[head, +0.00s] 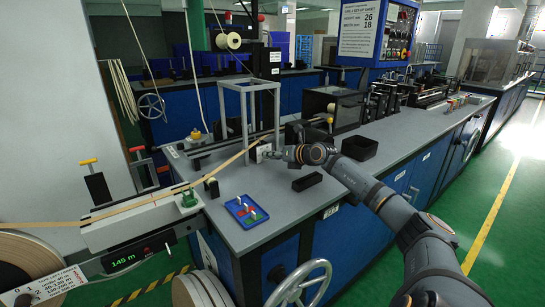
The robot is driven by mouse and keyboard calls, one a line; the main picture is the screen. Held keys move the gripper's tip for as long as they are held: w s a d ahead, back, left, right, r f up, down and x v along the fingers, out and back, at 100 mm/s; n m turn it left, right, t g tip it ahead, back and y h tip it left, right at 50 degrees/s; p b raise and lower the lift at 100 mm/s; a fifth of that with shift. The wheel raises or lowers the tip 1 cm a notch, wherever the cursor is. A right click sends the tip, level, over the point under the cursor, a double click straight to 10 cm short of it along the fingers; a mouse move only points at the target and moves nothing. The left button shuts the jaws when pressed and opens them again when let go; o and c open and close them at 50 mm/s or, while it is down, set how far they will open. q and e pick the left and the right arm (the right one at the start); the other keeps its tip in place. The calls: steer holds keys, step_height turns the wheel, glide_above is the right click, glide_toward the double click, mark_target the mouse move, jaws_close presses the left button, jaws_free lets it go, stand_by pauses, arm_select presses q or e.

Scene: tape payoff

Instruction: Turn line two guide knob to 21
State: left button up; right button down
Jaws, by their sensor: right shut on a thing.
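My right arm comes in from the lower right across the grey bench. Its gripper (273,153) is shut at a small white dial plate (262,148) on the bench, beside the upright grey frame. The guide knob seems to be between its fingers, but the fingers and the arm's end hide it, and no number on the dial can be read. My left gripper is not in view.
A tan tape (215,170) runs up from the left guide to the frame (245,105). A blue tray (246,211), a black block (307,182) and an open black bin (359,147) are on the bench (285,205). A handwheel (298,285) is in front. A wall sheet (359,28) shows 26 and 18.

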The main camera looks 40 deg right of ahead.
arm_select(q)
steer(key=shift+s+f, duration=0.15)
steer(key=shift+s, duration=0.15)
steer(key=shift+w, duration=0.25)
arm_select(e)
steer(key=c, duration=1.2)
jaws_free()
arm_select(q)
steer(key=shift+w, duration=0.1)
arm_select(e)
steer(key=shift+o, duration=0.2)
step_height(320, 180, up, 10)
